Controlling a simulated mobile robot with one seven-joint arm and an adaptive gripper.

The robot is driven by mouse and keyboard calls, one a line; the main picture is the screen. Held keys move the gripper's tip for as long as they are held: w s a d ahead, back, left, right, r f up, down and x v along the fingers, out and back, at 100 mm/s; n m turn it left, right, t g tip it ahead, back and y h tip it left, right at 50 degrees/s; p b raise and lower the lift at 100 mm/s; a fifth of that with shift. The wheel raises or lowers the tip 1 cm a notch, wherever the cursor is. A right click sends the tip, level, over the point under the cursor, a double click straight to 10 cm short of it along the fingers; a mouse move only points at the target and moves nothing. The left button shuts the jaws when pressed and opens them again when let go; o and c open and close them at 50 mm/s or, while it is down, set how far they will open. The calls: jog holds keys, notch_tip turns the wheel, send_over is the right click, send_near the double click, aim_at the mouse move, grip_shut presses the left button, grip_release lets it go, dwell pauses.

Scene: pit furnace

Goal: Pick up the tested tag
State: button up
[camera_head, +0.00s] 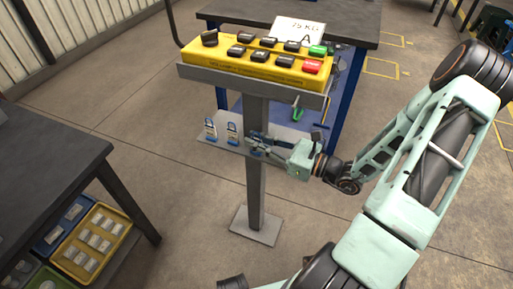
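Two small tags with blue tops and pale faces stand upright side by side on a grey shelf plate (208,137) under the control panel: a left tag (210,128) and a right tag (232,132). The print is too small to tell which is the tested tag. My gripper (256,143) reaches in from the right at the post, just right of the right tag. Its fingers point left, and a gap seems to separate them from that tag. The fingers are small and dark, so their opening and anything between them cannot be made out.
A yellow control panel (255,60) with black, green and red buttons sits on a grey post (255,185) above the shelf. A blue-legged bench (352,24) stands behind. A dark table (45,175) with bins (92,240) stands left.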

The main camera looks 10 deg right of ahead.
aim_at(257, 152)
jog(key=shift+c, duration=0.6)
grip_shut()
jog(key=shift+r, duration=0.15)
jog(key=shift+r, duration=0.25)
jog(key=r+p, duration=0.1)
jog(key=r, duration=0.1)
jog(key=r+p, duration=0.1)
jog(key=shift+s+r, duration=0.35)
jog(key=s+a+r+p, duration=0.4)
jog(key=s+r+p, duration=0.4)
jog(key=s+p, duration=0.4)
jog(key=shift+s+a+r+p, duration=0.2)
jog(key=shift+s+r+p, duration=0.1)
jog(key=shift+p, duration=0.15)
